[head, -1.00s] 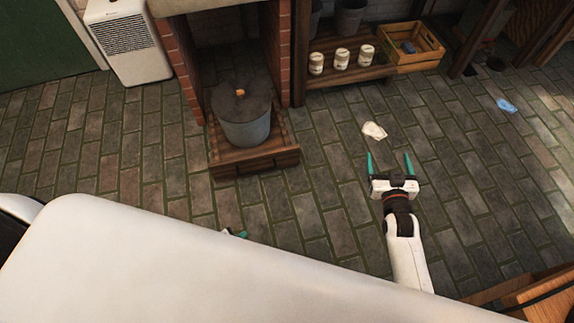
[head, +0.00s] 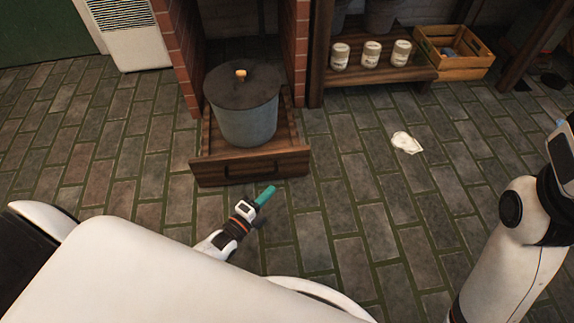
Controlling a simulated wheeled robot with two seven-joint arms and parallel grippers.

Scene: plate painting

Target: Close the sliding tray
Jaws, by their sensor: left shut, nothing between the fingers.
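The wooden sliding tray (head: 205,172) is pulled out from between two brick pillars, its front panel with a dark handle facing me. A grey metal bucket (head: 247,120) with a dark lid and an orange-tan knob stands on it. My left gripper (head: 266,195) is shut and empty, its teal fingertips low in front of the tray's front panel, pointing up and right. I cannot tell whether it touches the panel; a small gap seems to show. My right arm stands at the right edge; its fingers are out of the picture.
Brick pillars (head: 176,50) flank the tray. A crumpled white cloth (head: 406,143) lies on the floor. The paved floor before the tray is mostly clear.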

